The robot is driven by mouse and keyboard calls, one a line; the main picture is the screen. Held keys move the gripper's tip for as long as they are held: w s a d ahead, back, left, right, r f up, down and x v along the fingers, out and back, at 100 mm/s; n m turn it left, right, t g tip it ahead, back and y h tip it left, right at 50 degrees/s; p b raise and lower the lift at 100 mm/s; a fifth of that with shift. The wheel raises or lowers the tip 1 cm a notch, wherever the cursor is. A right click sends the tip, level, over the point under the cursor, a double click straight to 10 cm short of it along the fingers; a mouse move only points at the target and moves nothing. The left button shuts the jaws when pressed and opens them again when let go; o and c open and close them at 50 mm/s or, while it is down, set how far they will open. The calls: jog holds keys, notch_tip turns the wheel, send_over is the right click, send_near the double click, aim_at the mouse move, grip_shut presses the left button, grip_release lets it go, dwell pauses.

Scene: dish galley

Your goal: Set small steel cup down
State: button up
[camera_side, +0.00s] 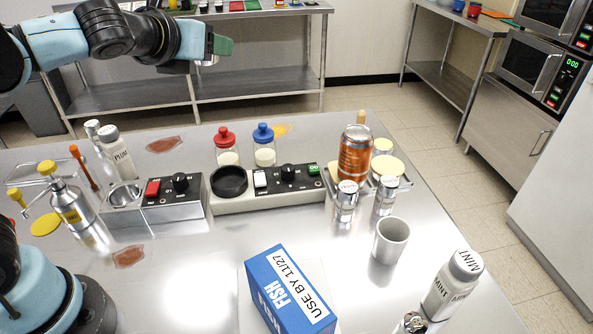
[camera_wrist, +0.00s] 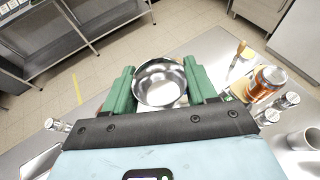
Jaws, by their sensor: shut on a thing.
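The small steel cup (camera_wrist: 160,84) is round and shiny, with its open mouth showing in the wrist view. My gripper (camera_wrist: 162,78) has its green jaws closed on the cup's two sides. In the side view my gripper (camera_side: 219,45) is at the upper left, held high above the steel counter (camera_side: 200,270). Only a sliver of the cup (camera_side: 208,61) shows there beneath the jaws, so its tilt cannot be told from that view.
An orange can (camera_side: 354,155) stands on a tray at the right, with steel shakers near it. A grey cup (camera_side: 390,240), a MINT bottle (camera_side: 452,285) and a blue FISH box (camera_side: 288,290) stand nearer. A control panel (camera_side: 270,188) crosses the middle. Bare counter lies at the front left.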

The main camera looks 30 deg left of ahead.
jog(key=w+a+f+n+g+y, duration=0.2)
jog(key=a+f+n+g+y, duration=0.25)
jog(key=a, duration=0.25)
jog(key=w+a+f+n+g+y, duration=0.25)
jog(key=a+n+y, duration=0.2)
jog(key=a, duration=0.25)
jog(key=s+a+f+n+g, duration=0.7)
jog(key=a+f+n+g, duration=0.2)
jog(key=f, duration=0.3)
jog(key=shift+n+g+h, duration=0.3)
jog(key=shift+g, duration=0.5)
jog(key=x, duration=0.4)
jog(key=w+f+x, duration=0.1)
jog(key=x, duration=0.8)
jog(key=shift+w+f, duration=0.15)
jog(key=shift+f, duration=2.15)
jog(key=shift+f, duration=0.15)
